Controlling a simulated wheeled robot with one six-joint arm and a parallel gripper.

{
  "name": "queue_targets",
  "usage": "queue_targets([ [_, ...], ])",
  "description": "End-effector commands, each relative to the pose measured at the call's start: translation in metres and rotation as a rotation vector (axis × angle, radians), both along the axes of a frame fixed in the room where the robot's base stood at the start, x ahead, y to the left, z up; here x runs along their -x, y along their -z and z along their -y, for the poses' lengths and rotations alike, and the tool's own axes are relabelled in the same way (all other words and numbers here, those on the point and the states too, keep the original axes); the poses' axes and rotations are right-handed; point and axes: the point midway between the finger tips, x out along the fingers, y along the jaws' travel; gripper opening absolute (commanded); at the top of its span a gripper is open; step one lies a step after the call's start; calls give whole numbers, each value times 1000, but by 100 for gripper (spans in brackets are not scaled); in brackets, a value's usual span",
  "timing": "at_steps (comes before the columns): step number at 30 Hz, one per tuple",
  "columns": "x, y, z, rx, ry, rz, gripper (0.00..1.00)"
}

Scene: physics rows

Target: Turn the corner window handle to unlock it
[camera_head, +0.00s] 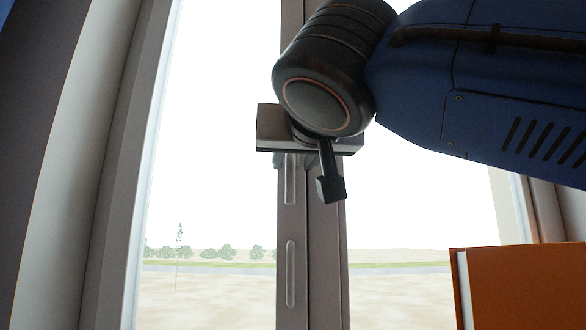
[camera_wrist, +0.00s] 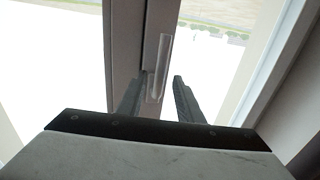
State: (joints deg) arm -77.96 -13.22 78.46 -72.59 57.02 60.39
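The window's middle post (camera_head: 312,270) stands upright between bright panes. Two pale, narrow upright pieces are on it, an upper one (camera_head: 290,182) just below my gripper's body and a lower one (camera_head: 290,272). I cannot tell which is the handle. In the wrist view one pale, long handle-like piece (camera_wrist: 162,60) lies along the post. My gripper (camera_wrist: 158,84) is open there, one finger on each side of the piece's near end, with gaps visible. In the head view one dark finger (camera_head: 330,187) hangs in front of the post. Contact cannot be told.
An orange box-like object (camera_head: 528,290) with a pale edge stands at the lower right. A window frame side (camera_head: 115,190) rises at the left. Flat ground and trees show outside. The space in front of the left pane is clear.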

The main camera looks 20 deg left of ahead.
Motion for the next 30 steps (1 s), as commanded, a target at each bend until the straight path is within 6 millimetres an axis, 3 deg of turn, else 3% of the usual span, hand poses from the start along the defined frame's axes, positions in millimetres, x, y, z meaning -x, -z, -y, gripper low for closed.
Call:
queue_targets([
  [10,-37,1,-17,1,3,-1,33],
  [24,-45,0,-21,0,1,0,33],
  [25,-45,0,-21,0,1,0,31],
  [29,-45,0,-21,0,1,0,0],
  [30,-45,0,-21,0,1,0,0],
])
